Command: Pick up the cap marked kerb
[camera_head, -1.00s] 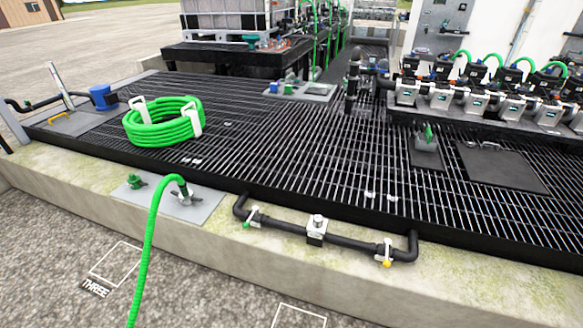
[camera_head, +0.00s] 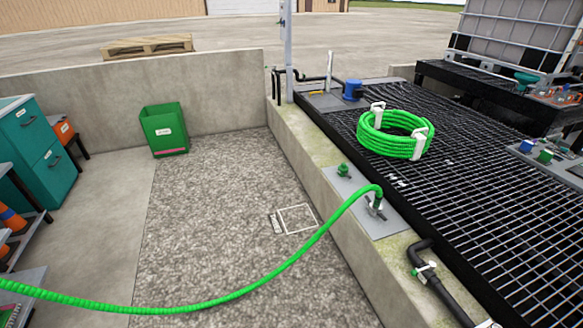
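No cap with a readable "kerb" mark shows. A small green cap-like fitting (camera_head: 343,170) stands on a grey plate (camera_head: 374,226) on top of the concrete kerb (camera_head: 318,158). Beside it on the same plate, a green hose (camera_head: 290,262) bends down to a metal coupling (camera_head: 376,209). A blue piece (camera_head: 526,146) and a green piece (camera_head: 545,156) sit on another plate at the right edge; I cannot tell whether they are caps. Neither of my grippers is in view.
A coiled green hose (camera_head: 392,134) lies on the black grating (camera_head: 450,200). A green bin (camera_head: 164,129) stands by the back wall. Teal drawers (camera_head: 40,150) and shelving with cones are at left. The gravel (camera_head: 220,220) is mostly free, crossed by the hose.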

